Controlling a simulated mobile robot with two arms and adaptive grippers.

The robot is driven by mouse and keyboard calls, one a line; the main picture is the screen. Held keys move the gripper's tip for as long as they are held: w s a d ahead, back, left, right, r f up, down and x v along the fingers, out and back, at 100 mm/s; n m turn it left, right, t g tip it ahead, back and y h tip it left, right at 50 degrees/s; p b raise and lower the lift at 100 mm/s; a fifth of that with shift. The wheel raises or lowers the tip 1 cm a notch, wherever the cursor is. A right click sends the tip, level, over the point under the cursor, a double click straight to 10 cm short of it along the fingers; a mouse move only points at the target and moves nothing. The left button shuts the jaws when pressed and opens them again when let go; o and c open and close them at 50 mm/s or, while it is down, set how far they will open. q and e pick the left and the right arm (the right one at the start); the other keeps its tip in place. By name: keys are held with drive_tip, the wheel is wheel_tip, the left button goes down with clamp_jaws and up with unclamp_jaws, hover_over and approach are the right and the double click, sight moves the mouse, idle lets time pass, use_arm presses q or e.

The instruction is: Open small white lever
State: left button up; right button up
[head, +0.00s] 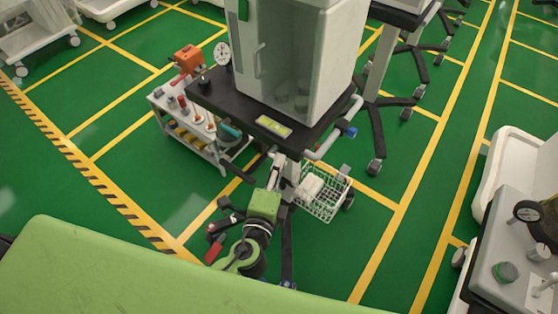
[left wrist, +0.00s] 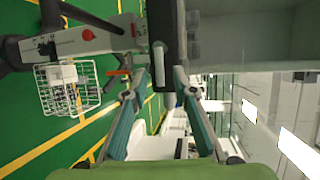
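A small whitish lever-like piece (left wrist: 158,52) shows in the left wrist view against the dark edge of the cart top (left wrist: 172,32); I cannot be sure it is the lever of the task. My left gripper (left wrist: 160,73) is open, with its two teal-padded fingers spread just in front of this piece. Contact cannot be told. In the head view, my green left wrist (head: 264,205) is below the front edge of the black cart top (head: 228,105), with the fingers largely hard to make out. My right gripper is in neither view.
A glazed cabinet (head: 305,55) stands on the cart top. A wire basket (head: 326,203) hangs on the cart, right of my wrist. A small trolley with tools (head: 195,150) stands to the left. Open green floor (head: 125,150) lies further left.

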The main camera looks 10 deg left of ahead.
use_arm(q)
drive_tip(key=shift+w+f, duration=0.15)
drive_tip(key=shift+w, duration=0.75)
drive_tip(key=shift+c, duration=0.3)
clamp_jaws()
